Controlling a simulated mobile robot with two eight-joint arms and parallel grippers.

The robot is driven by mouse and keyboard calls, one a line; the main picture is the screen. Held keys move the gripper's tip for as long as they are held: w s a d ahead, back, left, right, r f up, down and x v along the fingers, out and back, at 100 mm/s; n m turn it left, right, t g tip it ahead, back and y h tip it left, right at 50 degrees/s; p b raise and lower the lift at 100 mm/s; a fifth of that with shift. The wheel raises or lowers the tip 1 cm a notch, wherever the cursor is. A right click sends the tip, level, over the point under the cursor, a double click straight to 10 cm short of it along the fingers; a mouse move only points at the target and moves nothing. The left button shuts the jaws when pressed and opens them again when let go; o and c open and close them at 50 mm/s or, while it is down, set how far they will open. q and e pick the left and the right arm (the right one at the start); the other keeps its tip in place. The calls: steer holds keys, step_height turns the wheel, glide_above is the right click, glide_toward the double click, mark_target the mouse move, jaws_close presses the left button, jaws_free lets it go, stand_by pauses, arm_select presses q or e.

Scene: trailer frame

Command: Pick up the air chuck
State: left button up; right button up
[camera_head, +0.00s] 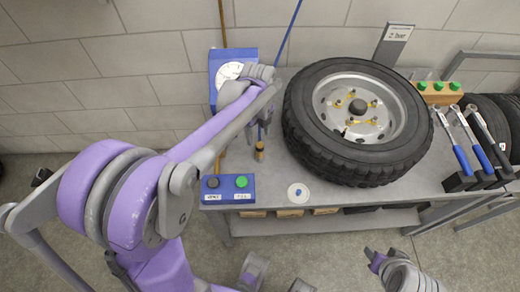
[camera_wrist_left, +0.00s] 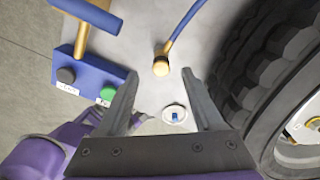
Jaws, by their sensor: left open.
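The air chuck (camera_head: 259,151) is a small brass-coloured fitting on a blue hose, at the bench's left part beside the tyre. In the left wrist view the brass fitting (camera_wrist_left: 161,66) shows in line with the gap between the fingertips. My left gripper (camera_wrist_left: 160,76) is open and empty; both grey fingers show apart. In the head view its fingers are mostly hidden behind my arm. I cannot tell how far it is above the chuck. My right gripper (camera_head: 374,258) is low in the head view, in front of the bench; its jaws are unclear.
A blue gauge box (camera_head: 217,62) is behind. A blue control box (camera_head: 228,189) with buttons and a white dish (camera_head: 299,202) are in front. Several wrenches (camera_head: 463,158) are at the right.

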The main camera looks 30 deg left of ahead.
mark_target(259, 144)
arm_select(q)
steer(key=f, duration=0.7)
steer(key=shift+d+b, duration=0.2)
steer(key=shift+b, duration=0.15)
steer(key=shift+r, duration=0.1)
jaws_close()
